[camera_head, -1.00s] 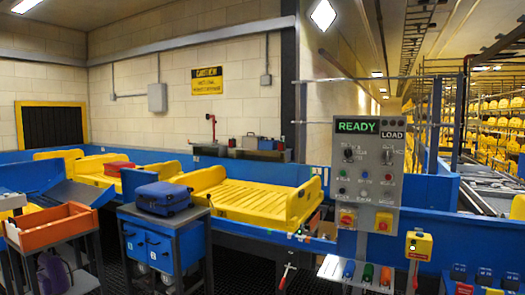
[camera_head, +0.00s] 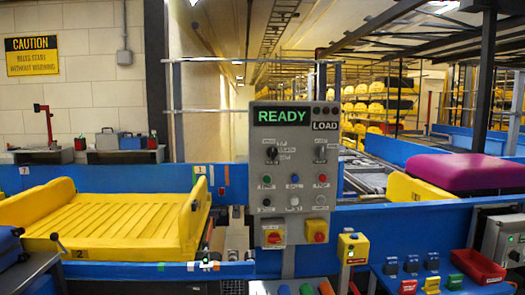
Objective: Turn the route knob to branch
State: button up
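A grey control panel (camera_head: 293,222) stands upright near the middle of the view, above the blue conveyor side. Its green display reads READY, and a smaller plate beside it reads LOAD. Two dark rotary knobs sit side by side below these: a left knob (camera_head: 272,154) and a right knob (camera_head: 320,154). The small print around them is too small to read, so I cannot tell which is the route knob or where each points. Rows of small coloured buttons sit under the knobs. My gripper is not in view.
Two red-and-yellow switches, left (camera_head: 273,234) and right (camera_head: 316,231), sit at the panel's bottom. A yellow tray (camera_head: 100,225) lies on the conveyor at left. A yellow box (camera_head: 352,248) and a red bin (camera_head: 478,266) are at lower right. A purple case (camera_head: 470,172) stands behind.

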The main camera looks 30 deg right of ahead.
aim_at(271, 152)
jog(key=z, duration=1)
jog(key=i, duration=0.9)
jog(key=z, duration=1)
